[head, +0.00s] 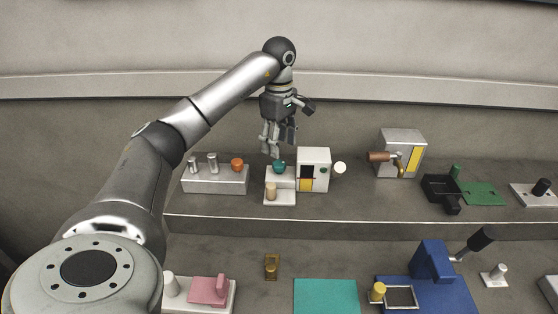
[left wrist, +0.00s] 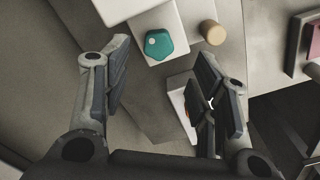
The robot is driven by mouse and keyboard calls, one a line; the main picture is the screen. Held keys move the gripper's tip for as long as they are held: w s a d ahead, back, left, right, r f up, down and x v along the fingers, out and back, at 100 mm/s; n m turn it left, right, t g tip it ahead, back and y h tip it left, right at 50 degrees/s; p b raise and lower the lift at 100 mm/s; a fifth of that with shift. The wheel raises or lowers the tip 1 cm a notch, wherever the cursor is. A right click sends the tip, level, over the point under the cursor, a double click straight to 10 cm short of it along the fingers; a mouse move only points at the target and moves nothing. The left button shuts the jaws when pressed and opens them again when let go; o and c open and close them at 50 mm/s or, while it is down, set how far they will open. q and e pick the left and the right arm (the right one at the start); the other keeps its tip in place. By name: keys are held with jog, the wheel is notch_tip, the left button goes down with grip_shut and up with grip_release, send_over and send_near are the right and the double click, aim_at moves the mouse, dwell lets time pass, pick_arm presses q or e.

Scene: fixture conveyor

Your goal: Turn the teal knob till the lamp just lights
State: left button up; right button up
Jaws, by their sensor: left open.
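The teal knob (head: 278,166) sits on a small white stepped block (head: 279,187), beside a taller white box (head: 314,156) with a dark, yellow and red panel. In the left wrist view the knob (left wrist: 158,44) is faceted with a small pale dot. A round white ball (head: 340,168), perhaps the lamp, shows at the box's right side and looks plain white; I cannot tell if it is lit. My left gripper (head: 276,148) points down just above the knob, open and empty. In the left wrist view the knob appears beyond the open fingers (left wrist: 162,78), not between them. My right gripper is not in view.
A tan peg (head: 271,191) stands on the block's front step. A white base with an orange knob (head: 237,164) and metal pegs is close on the left. A grey box (head: 402,153) with a yellow panel stands farther right. The shelf between is clear.

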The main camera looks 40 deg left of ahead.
aim_at(279, 163)
pick_arm(q)
notch_tip(279, 163, down, 6)
jog(key=shift+w+a+f+p, duration=0.1)
jog(key=shift+a+p, duration=0.05)
jog(key=shift+p, duration=0.35)
jog(key=shift+f, duration=0.8)
jog(key=c, duration=1)
jog(key=shift+n+p, duration=0.3)
jog(key=shift+n, duration=1.1)
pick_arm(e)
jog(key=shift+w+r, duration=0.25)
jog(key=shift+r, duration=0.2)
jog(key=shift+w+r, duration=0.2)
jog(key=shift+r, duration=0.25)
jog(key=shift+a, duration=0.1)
pick_arm(q)
jog(key=o, duration=1)
